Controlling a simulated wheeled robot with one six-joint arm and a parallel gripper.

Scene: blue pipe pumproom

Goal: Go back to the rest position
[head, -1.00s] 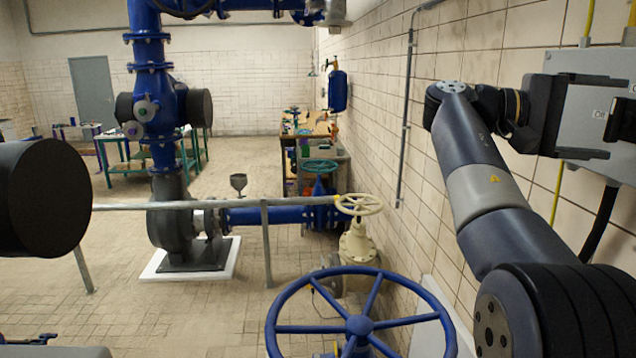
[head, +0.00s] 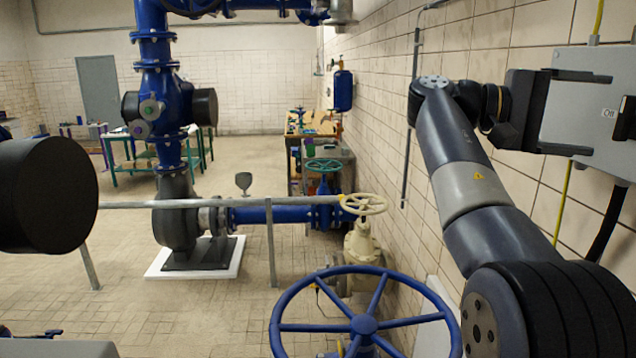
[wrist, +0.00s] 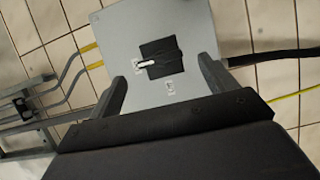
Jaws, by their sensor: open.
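My gripper (head: 592,112) is open at the right of the head view. Its dark fingers stand apart and overlap a grey switch box (head: 588,62) on the tiled wall in the picture. The box carries an "Off" label and a dark switch part at the right picture edge. In the wrist view my gripper (wrist: 165,86) shows two spread fingers with nothing between them. The grey box (wrist: 190,25) is beyond them, with a black plate and a light toggle lever (wrist: 155,63). I cannot tell whether a finger touches the box.
A blue handwheel (head: 363,325) stands low in front, with a cream valve wheel (head: 363,204) behind it. A grey railing (head: 270,240) crosses the middle. The tiled wall runs close along my arm's right. Open floor (head: 120,260) lies left of the blue pump pipes (head: 160,90).

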